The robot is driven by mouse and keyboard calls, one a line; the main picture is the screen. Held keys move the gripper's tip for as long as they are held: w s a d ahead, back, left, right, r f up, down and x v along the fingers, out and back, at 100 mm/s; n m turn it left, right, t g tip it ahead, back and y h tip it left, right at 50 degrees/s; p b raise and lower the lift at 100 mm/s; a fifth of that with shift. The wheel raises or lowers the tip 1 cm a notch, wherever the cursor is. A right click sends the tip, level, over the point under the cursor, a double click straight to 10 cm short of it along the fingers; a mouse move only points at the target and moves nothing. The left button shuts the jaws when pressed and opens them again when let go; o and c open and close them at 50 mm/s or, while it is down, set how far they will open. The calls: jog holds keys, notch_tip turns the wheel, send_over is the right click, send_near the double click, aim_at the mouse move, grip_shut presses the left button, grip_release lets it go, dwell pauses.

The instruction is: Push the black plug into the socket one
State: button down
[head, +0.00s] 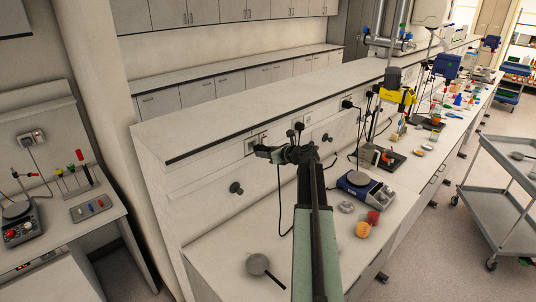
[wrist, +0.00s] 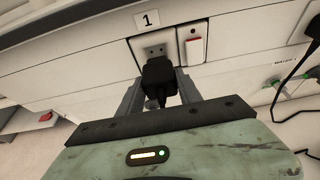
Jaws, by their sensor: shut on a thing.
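In the wrist view, my gripper (wrist: 159,80) is shut on the black plug (wrist: 157,77), which sits between the two grey fingers. Socket one (wrist: 152,46), a grey outlet under a white label marked 1 (wrist: 151,19), is just beyond the plug. Its openings show above the plug's top. The plug covers the socket's lower part, and I cannot tell whether they touch. In the head view, my gripper (head: 282,153) is at the bench's back panel, near the outlet plates. A dark cord (head: 280,200) hangs below it. The plug is not clear there.
A switch with a red mark (wrist: 194,45) is right of the socket. Another black plug with a cord (wrist: 315,30) is at the far right.

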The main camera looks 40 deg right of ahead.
aim_at(259, 146)
jog(key=shift+w+a+r, duration=0.1)
jog(key=shift+w, duration=0.95)
jog(key=shift+w+a, duration=0.1)
jog(key=shift+w, duration=0.9)
dwell(1.4)
jog(key=c, duration=0.8)
grip_release()
jog(key=shift+o, duration=0.4)
jog(key=shift+w, duration=0.15)
jog(key=p+v, duration=0.2)
jog(key=v, duration=0.6)
jog(key=shift+p, duration=0.4)
